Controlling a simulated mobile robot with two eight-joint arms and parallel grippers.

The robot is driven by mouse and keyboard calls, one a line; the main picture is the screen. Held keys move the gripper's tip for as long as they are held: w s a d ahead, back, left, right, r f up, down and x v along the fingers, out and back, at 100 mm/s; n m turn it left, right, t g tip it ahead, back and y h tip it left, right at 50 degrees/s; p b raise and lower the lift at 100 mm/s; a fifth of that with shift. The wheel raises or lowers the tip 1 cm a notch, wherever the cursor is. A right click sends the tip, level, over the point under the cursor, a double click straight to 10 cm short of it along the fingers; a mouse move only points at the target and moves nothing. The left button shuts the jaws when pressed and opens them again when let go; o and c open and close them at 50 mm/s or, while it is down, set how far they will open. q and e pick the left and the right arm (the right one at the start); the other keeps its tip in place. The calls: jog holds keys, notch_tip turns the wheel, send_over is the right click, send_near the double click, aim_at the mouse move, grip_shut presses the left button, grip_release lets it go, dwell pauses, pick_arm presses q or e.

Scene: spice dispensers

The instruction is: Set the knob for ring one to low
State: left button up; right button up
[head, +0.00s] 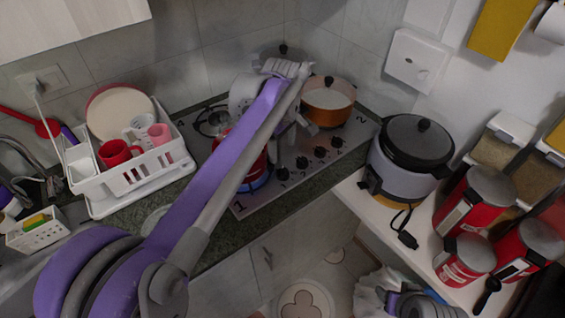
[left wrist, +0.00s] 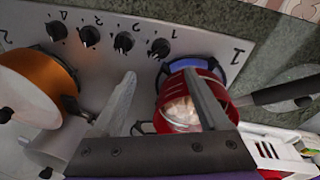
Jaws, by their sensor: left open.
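The stove (head: 245,205) has a row of several black knobs along its front edge. The knob nearest the large printed "1" (head: 283,173) is an end one; it also shows in the left wrist view (left wrist: 160,47). Its pointer setting is too small to read. A red pot (head: 255,172) stands on the blue-marked ring (left wrist: 207,66) beside the "1". My left gripper (head: 292,128) is open and empty over the stove. In the left wrist view, its two fingers (left wrist: 160,85) point towards the knob row, one overlapping the red pot in the picture. My right gripper does not clearly show.
An orange pot (head: 327,112) stands at the stove's far right. A white dish rack (head: 125,185) with cups is left of it. A grey cooker (head: 408,160) and red canisters (head: 463,258) occupy the right counter. The red pot's dark handle (left wrist: 275,93) sticks out.

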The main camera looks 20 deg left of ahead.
aim_at(283, 170)
pick_arm(q)
jog(key=f+n, duration=0.2)
jog(key=f, duration=0.1)
jog(key=w+f+n+g, duration=0.1)
jog(key=f+n, duration=0.1)
jog(key=f, duration=0.2)
jog(key=f+n, duration=0.3)
jog(key=shift+w+a+f+g+h, duration=0.2)
jog(key=shift+w+g+h, duration=0.1)
jog(key=shift+w+g, duration=0.1)
grip_shut()
